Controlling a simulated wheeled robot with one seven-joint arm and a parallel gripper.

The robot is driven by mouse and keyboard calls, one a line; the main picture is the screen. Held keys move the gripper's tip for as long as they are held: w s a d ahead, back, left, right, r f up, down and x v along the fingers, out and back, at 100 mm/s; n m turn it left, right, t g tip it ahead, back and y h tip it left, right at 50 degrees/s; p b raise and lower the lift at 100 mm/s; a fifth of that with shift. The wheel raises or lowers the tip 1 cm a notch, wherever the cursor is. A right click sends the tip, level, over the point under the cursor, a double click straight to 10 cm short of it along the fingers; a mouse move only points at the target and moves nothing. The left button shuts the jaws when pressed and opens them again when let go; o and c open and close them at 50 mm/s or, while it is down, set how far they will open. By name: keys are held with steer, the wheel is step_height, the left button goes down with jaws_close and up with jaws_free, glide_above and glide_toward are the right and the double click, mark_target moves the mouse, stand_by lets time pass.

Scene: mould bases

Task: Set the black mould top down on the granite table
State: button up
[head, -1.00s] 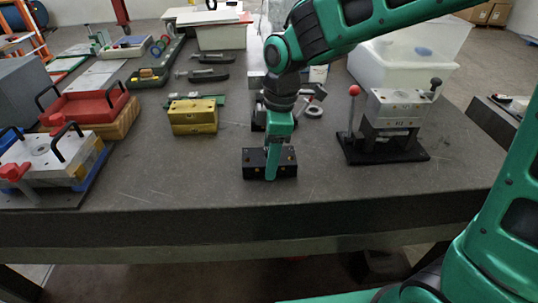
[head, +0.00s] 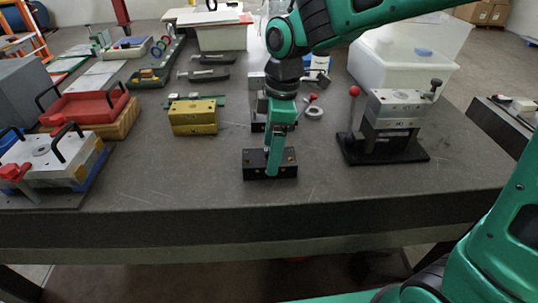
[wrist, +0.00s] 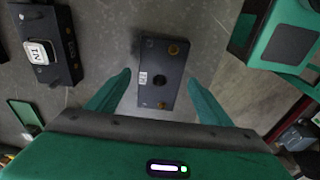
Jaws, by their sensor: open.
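The black mould top (head: 256,164) is a dark block with brass-coloured fittings. It lies flat on the granite table (head: 340,190), near the front edge. My gripper (head: 273,172) is over it, pointing down and tilted. In the wrist view, the open fingers (wrist: 158,92) are spread on either side of the mould top (wrist: 150,97), with visible gaps between them and its sides. The block's face shows a dark central hole, brass fittings and a small white label. In the head view my finger hides part of the block.
Another black block (wrist: 43,45) with a white-labelled piece stands behind. A brass block (head: 193,117) is to the left. A metal mould on a black base (head: 388,150) with a red-knobbed post stands right. The table front edge (head: 250,217) is close; the surface beside the block is clear.

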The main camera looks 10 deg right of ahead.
step_height(320, 180, up, 9)
steer(key=d, duration=0.1)
steer(key=shift+d, duration=0.1)
steer(key=s+d+f+m+h, duration=0.1)
steer(key=s+d+f+m, duration=0.15)
steer(key=d+m, duration=0.55)
steer(key=s+d+f+m, duration=0.1)
steer(key=s+d+m, duration=0.2)
steer(key=d, duration=1)
steer(key=s+d+f+m, duration=0.3)
steer(key=s+d+m, duration=0.3)
steer(key=s, duration=0.1)
steer(key=s+d+f+m, duration=0.3)
steer(key=s+d+m, duration=0.3)
steer(key=s+m, duration=0.1)
steer(key=shift+s+d, duration=0.3)
steer(key=shift+s, duration=0.4)
